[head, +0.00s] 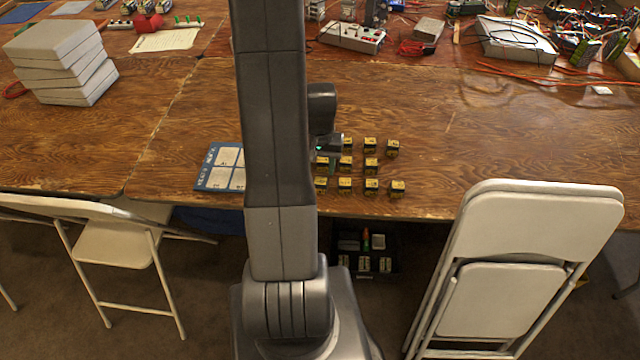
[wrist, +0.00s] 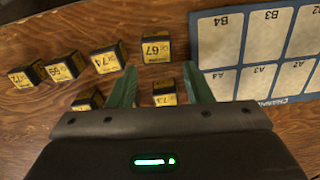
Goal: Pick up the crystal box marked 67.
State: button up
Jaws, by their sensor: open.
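The crystal box marked 67 (wrist: 156,49), a small black and yellow cube, sits on the wooden table in the wrist view. It stands just beyond my fingertips, roughly centred between them. My gripper (wrist: 160,70) is open, with green fingers, and holds nothing. Another box (wrist: 164,93) shows between the fingers, nearer the palm and partly hidden by it. In the head view my gripper (head: 329,146) is over the left side of the box group, largely hidden by my arm. I cannot tell which box is 67 there.
Boxes marked 74 (wrist: 106,59), 59 (wrist: 61,68) and 72 (wrist: 25,76) stand left of 67. A blue mat with labelled cells (wrist: 240,52) lies close on the right. Several more boxes (head: 370,145) stand near the table's front edge. A folding chair (head: 530,230) stands in front.

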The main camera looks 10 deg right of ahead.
aim_at(321, 179)
jog(key=shift+s+f+p, duration=0.15)
jog(key=shift+f+p, duration=0.05)
jog(key=shift+f, duration=0.95)
jog(key=shift+s+f+p, duration=0.15)
jog(key=shift+f, duration=1.75)
jog(key=c, duration=0.7)
